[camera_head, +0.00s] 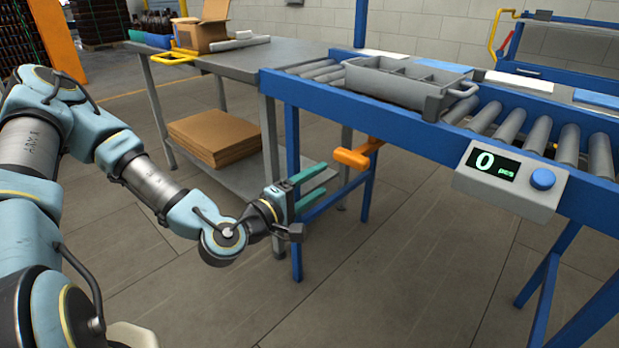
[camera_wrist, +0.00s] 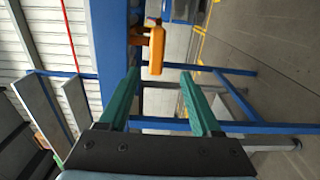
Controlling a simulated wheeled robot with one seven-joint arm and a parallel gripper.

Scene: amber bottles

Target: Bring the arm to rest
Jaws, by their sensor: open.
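My gripper (camera_head: 316,187) is in front of the blue conveyor frame, below the level of its rollers. Its two green fingers stand apart with nothing between them, and they also show apart in the wrist view (camera_wrist: 160,98). My arm reaches in from the left of the head view, bent at its joints. An orange handle (camera_head: 352,158) on the conveyor frame is just beyond the fingertips. It also shows ahead of the fingers in the wrist view (camera_wrist: 156,50). The gripper appears apart from it.
A grey divided crate (camera_head: 385,88) sits on the roller conveyor. A counter box (camera_head: 510,180) reading 0 pcs hangs on the blue rail (camera_head: 420,138). A grey table (camera_head: 237,62) carries an open carton (camera_head: 200,34). Flat cardboard (camera_head: 215,138) lies on its lower shelf. Front floor is clear.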

